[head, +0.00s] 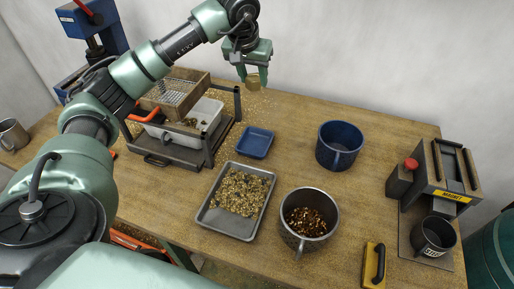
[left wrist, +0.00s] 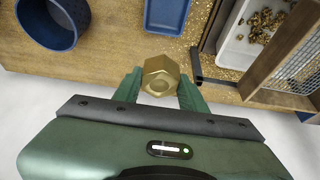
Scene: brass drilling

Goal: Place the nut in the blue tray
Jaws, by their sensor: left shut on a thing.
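My left gripper (head: 253,77) is shut on a brass hex nut (head: 253,82) and holds it in the air near the back edge of the table. The small blue tray (head: 256,143) lies empty on the table, nearer the front than the gripper in the head view. It also shows in the left wrist view (left wrist: 167,14), beyond the nut. My right gripper is not in view.
A blue mug (head: 341,146) stands right of the tray. A grey tray of brass chips (head: 212,217) and a steel mug of brass pieces (head: 309,205) are in front. A sieve frame with a white bin (head: 205,113) stands left. A magnet device (head: 450,177) stands right.

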